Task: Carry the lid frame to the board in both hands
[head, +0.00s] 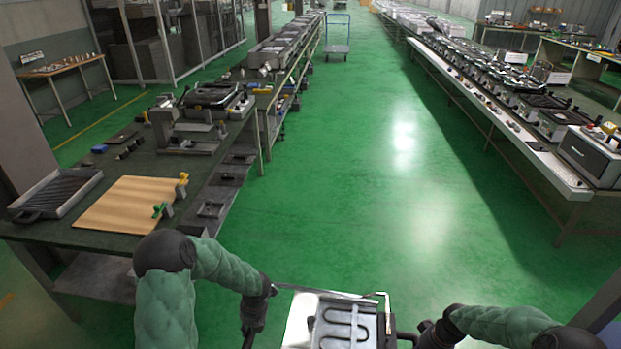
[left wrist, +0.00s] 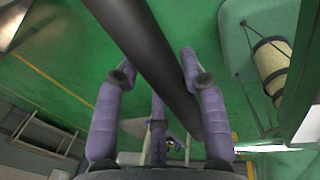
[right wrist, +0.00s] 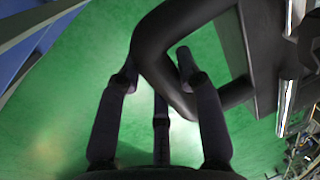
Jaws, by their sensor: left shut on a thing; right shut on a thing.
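The lid frame (head: 371,322), a metal frame with a dark looped heating element on a pale plate, is at the bottom centre of the head view, cut off by the lower edge. My left gripper (head: 256,318) is at its left side. In the left wrist view its fingers (left wrist: 156,68) are shut on a dark bar of the frame (left wrist: 145,45). My right gripper (head: 425,336) is at its right side. In the right wrist view its fingers (right wrist: 158,70) are shut on a dark bent handle (right wrist: 190,22). The tan board (head: 118,204) lies on the left bench, apart from the frame.
Green and yellow clamps (head: 161,210) stand at the board's right edge. A ribbed grey tray (head: 58,193) lies left of it on the bench (head: 205,165). A grill assembly (head: 212,97) is farther back. The green floor (head: 360,190) is open between the bench rows.

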